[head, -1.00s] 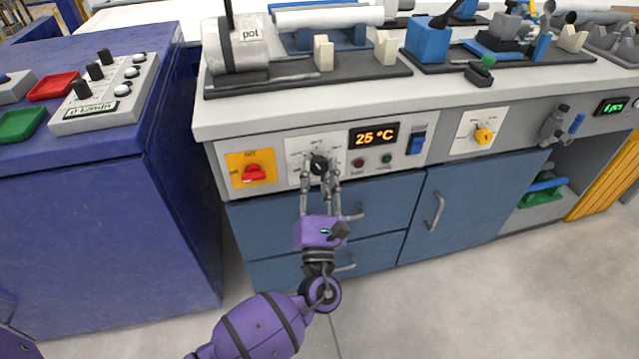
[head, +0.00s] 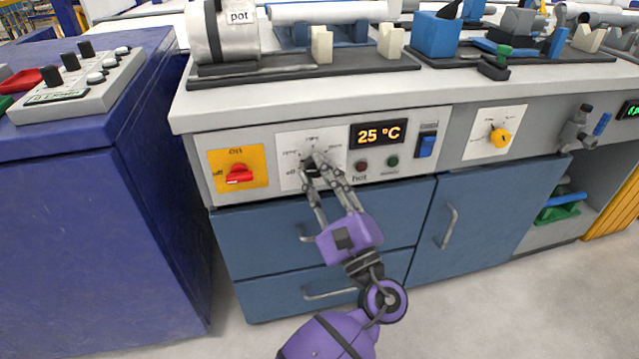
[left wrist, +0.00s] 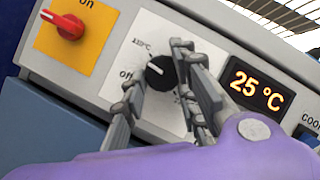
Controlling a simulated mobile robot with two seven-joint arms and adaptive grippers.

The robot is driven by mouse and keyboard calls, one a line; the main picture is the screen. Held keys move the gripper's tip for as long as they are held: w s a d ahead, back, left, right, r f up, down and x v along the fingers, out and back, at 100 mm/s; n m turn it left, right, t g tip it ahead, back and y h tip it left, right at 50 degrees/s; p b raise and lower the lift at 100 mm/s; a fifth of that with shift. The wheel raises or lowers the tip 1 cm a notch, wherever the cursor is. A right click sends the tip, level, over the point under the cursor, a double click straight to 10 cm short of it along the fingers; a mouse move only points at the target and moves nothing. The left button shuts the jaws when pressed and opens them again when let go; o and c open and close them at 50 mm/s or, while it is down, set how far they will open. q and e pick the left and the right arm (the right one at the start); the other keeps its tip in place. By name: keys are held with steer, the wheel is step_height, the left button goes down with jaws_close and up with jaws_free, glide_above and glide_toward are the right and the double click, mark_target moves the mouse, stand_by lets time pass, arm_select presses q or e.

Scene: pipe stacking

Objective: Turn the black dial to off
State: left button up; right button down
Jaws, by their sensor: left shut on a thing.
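The black dial (head: 311,167) sits on a white plate on the front panel, below the counter. My left gripper (head: 323,176) is at the dial, its fingers coming up from the lower right and shut on it. The fingers partly cover the dial in the head view. In the left wrist view the dial (left wrist: 161,72) shows between the fingertips, with a small white mark on its face toward the side of the "off" label. The exact pointer angle is hard to tell. My right gripper is not in view.
A red switch (head: 240,174) on a yellow plate is left of the dial. A display (head: 375,134) reading 25 °C, small buttons and a blue switch (head: 426,145) are to its right. A yellow knob (head: 500,137) is farther right. Blue drawers (head: 270,237) with handles lie below.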

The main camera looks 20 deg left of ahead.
arm_select(q)
steer(key=n+g, duration=0.1)
steer(key=n, duration=0.2)
steer(key=n+g+y, duration=0.1)
steer(key=n+g, duration=0.1)
steer(key=n, duration=0.1)
steer(key=shift+f+g+b, duration=0.2)
steer(key=shift+g+b, duration=0.1)
steer(key=shift+b, duration=0.1)
steer(key=shift+d+n+g+h, duration=0.1)
steer(key=shift+n+g+h, duration=0.4)
steer(key=shift+n, duration=1.2)
steer(key=shift+g, duration=0.3)
steer(key=shift+f, duration=0.1)
steer(key=o, duration=1)
steer(key=shift+w, duration=0.1)
steer(key=shift+r, duration=0.25)
